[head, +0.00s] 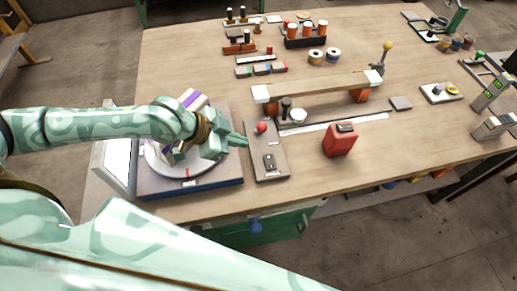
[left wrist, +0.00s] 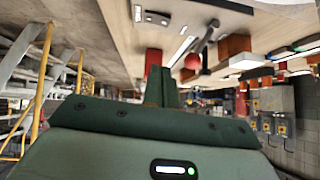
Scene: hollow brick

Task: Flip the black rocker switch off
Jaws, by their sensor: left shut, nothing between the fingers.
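The black rocker switch (head: 269,162) sits on the near half of a grey-brown panel (head: 267,175) at the table's front, left of centre. A lever with a red ball knob (head: 261,127) stands on the same panel's far half; the knob also shows in the left wrist view (left wrist: 192,61). My left gripper (head: 244,142) is shut and empty, its tips at the panel's left edge, between knob and switch in the picture. Its closed fingers show in the left wrist view (left wrist: 161,85). Which way the rocker is tipped is too small to tell. My right gripper is out of view.
A round white turntable on a blue base (head: 190,190) lies under my left arm. A red box (head: 340,140) stands right of the panel. A raised wooden beam (head: 320,88) spans behind it. Bare table lies between panel and red box.

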